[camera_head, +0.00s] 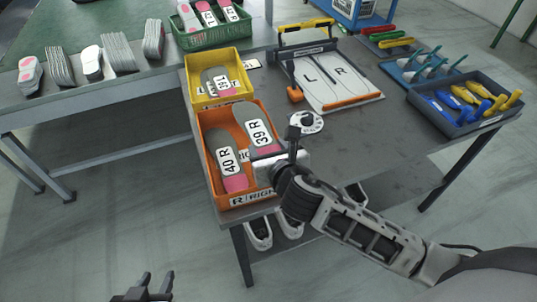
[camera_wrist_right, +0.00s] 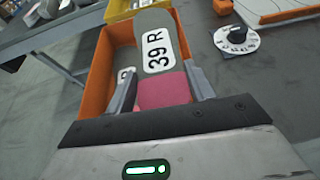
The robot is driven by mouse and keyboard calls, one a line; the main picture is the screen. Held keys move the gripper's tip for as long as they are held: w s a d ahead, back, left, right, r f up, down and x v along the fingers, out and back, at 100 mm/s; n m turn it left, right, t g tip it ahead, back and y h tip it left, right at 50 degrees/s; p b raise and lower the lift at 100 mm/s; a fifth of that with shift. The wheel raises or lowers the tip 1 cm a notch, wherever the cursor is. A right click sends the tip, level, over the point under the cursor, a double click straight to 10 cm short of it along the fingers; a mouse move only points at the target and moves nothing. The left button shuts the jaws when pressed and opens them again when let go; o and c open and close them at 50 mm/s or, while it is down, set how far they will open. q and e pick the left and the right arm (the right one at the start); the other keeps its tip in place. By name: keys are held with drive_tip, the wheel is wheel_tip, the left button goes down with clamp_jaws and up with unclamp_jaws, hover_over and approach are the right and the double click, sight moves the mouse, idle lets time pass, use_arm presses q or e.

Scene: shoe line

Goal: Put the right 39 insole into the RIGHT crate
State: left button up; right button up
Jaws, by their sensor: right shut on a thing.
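The grey 39 R insole (camera_head: 243,112) with a pink heel is in my right gripper (camera_head: 268,162). In the right wrist view, the two fingers (camera_wrist_right: 160,78) are closed on the pink heel end of this insole (camera_wrist_right: 155,30). The insole is over the orange RIGHT crate (camera_head: 265,193), its toe pointing toward the far wall; I cannot tell whether it touches the crate floor. A 40 R insole (camera_head: 226,158) lies in the crate to the left. My left gripper (camera_head: 156,287) is at the bottom left, away from the table, fingers apart and empty.
A yellow crate (camera_head: 215,98) holding an insole stands directly behind the orange one. A white dial (camera_head: 307,123), an L/R board (camera_head: 325,80) and a grey tool bin (camera_head: 465,105) are to the right.

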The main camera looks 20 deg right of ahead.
drive_tip(key=shift+f, duration=0.85)
drive_tip(key=shift+f, duration=0.6)
drive_tip(key=o, duration=0.7)
drive_tip(key=shift+r, duration=0.1)
